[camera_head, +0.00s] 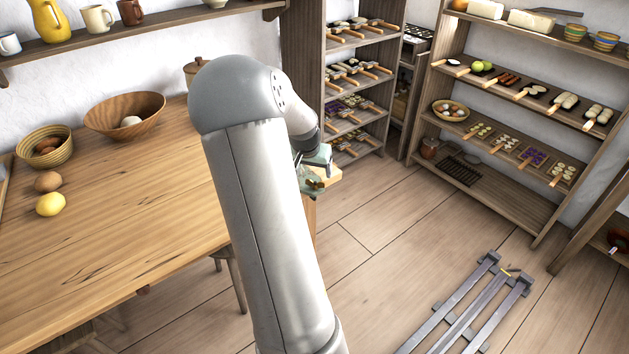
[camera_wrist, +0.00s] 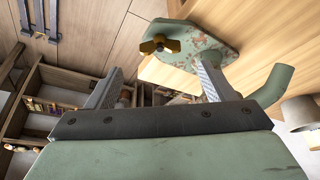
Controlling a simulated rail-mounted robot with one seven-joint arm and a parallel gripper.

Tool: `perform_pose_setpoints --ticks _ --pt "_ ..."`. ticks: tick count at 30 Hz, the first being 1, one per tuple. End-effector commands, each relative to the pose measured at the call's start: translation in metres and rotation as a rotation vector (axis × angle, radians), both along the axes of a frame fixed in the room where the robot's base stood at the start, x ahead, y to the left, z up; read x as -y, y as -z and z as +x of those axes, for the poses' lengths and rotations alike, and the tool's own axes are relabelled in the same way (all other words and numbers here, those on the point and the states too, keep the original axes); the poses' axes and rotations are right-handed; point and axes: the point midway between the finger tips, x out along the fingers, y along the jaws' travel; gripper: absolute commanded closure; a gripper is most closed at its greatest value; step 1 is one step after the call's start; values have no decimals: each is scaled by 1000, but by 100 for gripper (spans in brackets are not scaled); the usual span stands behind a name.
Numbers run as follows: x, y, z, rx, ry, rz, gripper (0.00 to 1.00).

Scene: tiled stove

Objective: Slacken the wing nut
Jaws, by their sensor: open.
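The wing nut (camera_wrist: 160,45) is brass-coloured with two wings. It shows in the wrist view on a worn, green-painted metal part (camera_wrist: 205,48) at the edge of the wooden table (camera_wrist: 280,62). My gripper (camera_wrist: 160,68) is open, its two grey fingers spread with nothing between them. The nut appears just beyond the fingertips, roughly centred between them, and no contact shows. In the head view, my arm hides much of that table corner. Only a bit of the green part (camera_head: 308,185) shows there, and I cannot make out the nut clearly.
A curved green piece (camera_wrist: 272,86) lies close to the right finger. The table (camera_head: 130,220) holds a wooden bowl (camera_head: 124,112), a basket (camera_head: 44,147) and a lemon (camera_head: 50,204). Shelves (camera_head: 500,160) stand behind. Floor right of the table is open, with rails (camera_head: 470,310) on it.

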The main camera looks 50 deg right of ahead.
Motion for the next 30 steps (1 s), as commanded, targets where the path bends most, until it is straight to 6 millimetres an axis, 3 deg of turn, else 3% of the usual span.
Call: perform_pose_setpoints --ticks 3,9,15,23,28,30 --pt "9 26 2 -4 2 3 24" --pt "20 53 7 -2 2 2 24" --pt "24 65 10 0 0 1 24" --pt "25 65 10 0 0 1 24" --pt "25 65 10 0 0 1 68" --pt "25 65 10 0 0 1 69"
